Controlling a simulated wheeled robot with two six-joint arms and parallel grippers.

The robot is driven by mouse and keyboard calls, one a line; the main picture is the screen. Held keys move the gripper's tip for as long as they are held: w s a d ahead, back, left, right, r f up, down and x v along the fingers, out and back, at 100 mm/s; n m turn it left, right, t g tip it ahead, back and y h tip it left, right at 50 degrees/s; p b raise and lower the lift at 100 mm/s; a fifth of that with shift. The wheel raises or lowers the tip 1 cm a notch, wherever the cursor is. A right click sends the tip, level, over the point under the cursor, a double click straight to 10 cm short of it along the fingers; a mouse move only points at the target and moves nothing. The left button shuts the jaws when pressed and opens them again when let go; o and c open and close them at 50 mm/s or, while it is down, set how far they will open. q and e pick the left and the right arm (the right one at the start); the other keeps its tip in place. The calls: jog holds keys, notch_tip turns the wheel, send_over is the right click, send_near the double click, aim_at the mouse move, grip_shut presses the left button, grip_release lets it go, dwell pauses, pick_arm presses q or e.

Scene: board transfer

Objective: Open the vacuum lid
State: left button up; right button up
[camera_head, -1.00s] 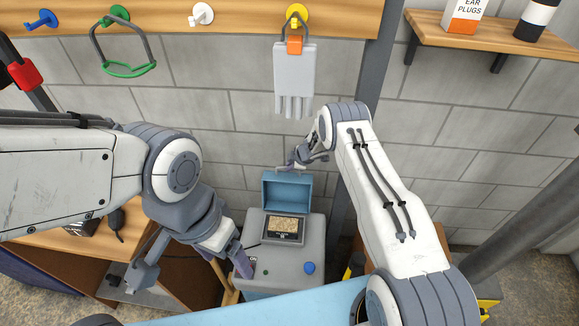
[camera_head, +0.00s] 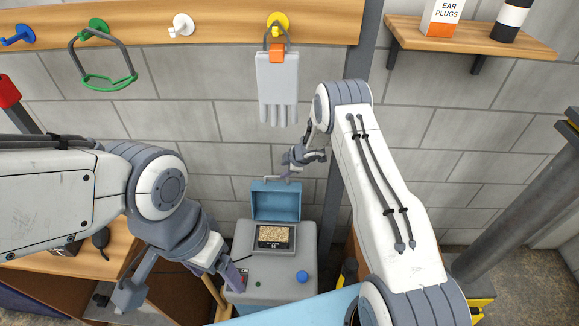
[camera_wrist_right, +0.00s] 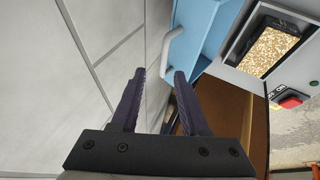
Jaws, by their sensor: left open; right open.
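The vacuum machine (camera_head: 268,285) is a grey box with a blue knob on its top. Its blue lid (camera_head: 276,203) stands raised at the back, with a handle (camera_head: 277,180) along its upper edge. The lid (camera_wrist_right: 200,35) and its pale handle (camera_wrist_right: 181,45) also show in the right wrist view. My right gripper (camera_head: 292,168) is just above the lid's top edge; in the wrist view its fingers (camera_wrist_right: 158,75) are apart, with nothing between them, close to the handle. My left gripper (camera_head: 185,285) is open and empty to the left of the machine.
A board with gold-coloured contents (camera_head: 273,238) lies in the machine's opening. A wooden bench (camera_head: 75,262) is at the left. A grey glove (camera_head: 277,88) hangs on the wall above the lid. A grey post stands behind my right arm.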

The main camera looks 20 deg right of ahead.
jog(key=shift+v, duration=2.3)
jog(key=shift+w+d, duration=0.1)
